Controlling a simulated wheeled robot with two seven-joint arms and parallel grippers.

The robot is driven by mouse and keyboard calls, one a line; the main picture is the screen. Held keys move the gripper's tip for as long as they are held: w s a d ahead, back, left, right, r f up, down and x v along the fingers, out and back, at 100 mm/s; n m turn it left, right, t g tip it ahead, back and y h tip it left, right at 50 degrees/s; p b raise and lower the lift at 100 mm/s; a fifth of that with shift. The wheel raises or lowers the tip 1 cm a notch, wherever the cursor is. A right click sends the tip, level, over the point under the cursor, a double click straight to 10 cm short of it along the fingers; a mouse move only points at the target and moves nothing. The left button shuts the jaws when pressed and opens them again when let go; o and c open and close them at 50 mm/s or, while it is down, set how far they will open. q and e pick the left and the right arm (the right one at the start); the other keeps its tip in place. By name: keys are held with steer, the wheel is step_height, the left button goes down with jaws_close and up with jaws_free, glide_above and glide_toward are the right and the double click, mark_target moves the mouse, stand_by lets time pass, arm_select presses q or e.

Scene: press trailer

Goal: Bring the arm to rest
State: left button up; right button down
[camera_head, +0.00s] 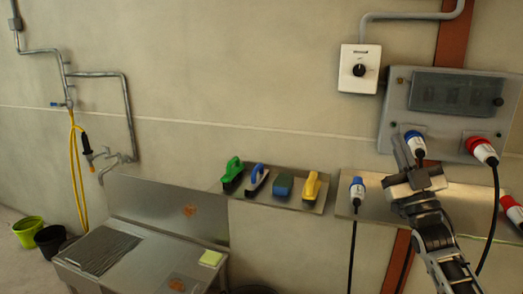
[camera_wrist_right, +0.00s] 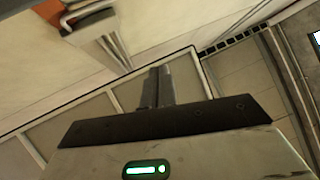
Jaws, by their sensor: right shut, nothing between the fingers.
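My right arm (camera_head: 437,235) comes in from the lower right in the head view and reaches up in front of the wall. Its gripper (camera_head: 401,151) points upward, its fingertips just left of a blue plug (camera_head: 415,144) in the grey socket panel. I cannot tell whether they touch. In the right wrist view the two fingers (camera_wrist_right: 157,72) lie together with nothing between them. My left arm and gripper are not in view.
A red plug (camera_head: 482,150) with a black cable sits right of the gripper. Another blue plug (camera_head: 357,188) stands on the steel shelf (camera_head: 378,208). Several brushes and a sponge lie on the shelf further left. A rotary switch (camera_head: 359,69) is above. A steel sink (camera_head: 150,258) stands at lower left.

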steer(key=w+d+f+m+g+h, duration=0.25)
steer(key=f+g+h, duration=0.2)
steer(key=f, duration=0.45)
steer(key=w+d+f+m+g+h, duration=0.2)
steer(key=w+f+g+h, duration=0.15)
steer(key=f+g, duration=0.35)
steer(key=s+a+f+y, duration=0.1)
steer(key=s+a+f, duration=0.25)
steer(key=f, duration=0.35)
steer(key=s+a+f+y, duration=0.1)
steer(key=s+a+f, duration=0.2)
steer(key=s+f, duration=0.25)
steer(key=s+a+f+g+y, duration=0.1)
steer(key=s+a+f, duration=0.3)
steer(key=s, duration=0.5)
steer(key=s+a+f+g+y, duration=0.1)
steer(key=s+a+f, duration=0.3)
steer(key=s, duration=0.6)
steer(key=s+a+f+g, duration=0.3)
steer(key=s+f, duration=0.3)
steer(key=s, duration=0.4)
steer(key=shift+a+y, duration=0.4)
steer(key=shift+a, duration=0.45)
